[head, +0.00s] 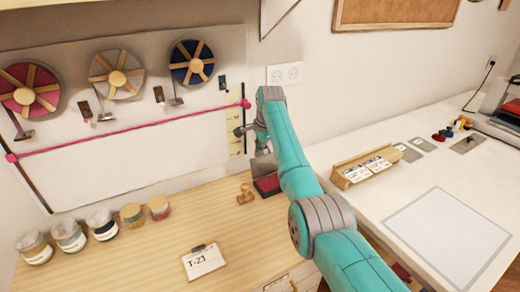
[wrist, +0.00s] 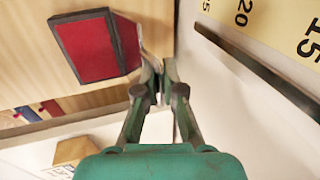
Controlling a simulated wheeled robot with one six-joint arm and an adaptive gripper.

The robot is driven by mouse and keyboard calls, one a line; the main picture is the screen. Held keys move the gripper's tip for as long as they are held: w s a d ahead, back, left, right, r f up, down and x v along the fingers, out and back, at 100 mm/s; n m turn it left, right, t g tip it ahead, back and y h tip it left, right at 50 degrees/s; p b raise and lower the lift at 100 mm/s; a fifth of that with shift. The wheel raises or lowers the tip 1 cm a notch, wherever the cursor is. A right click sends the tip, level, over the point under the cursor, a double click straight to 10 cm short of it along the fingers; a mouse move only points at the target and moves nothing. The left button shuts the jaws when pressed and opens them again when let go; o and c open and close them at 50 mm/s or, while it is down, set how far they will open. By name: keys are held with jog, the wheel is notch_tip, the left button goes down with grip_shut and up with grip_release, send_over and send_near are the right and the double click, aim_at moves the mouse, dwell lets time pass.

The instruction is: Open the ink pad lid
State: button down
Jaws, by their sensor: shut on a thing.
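The ink pad (head: 268,184) lies on the wooden table near the wall, with its red pad face showing inside a dark rim. In the wrist view the red ink pad (wrist: 95,48) is at the upper left, uncovered. Its grey lid (head: 263,165) stands raised at the back of the pad. In the wrist view the lid shows only as a narrow, nearly edge-on strip beside the pad. My gripper (wrist: 160,83) is shut on the lid's edge, close to the wall. In the head view my arm partly hides the gripper and the pad.
A wooden stamp (head: 245,194) stands just left of the pad. A T-21 card (head: 204,262) and several jars (head: 100,224) are on the same table. A pink cord (head: 130,131) crosses the wall board. A card holder (head: 362,167) stands on the white table at right.

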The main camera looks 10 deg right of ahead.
jog(key=c, duration=1.6)
grip_release()
jog(key=v, duration=1.2)
jog(key=shift+s, duration=0.15)
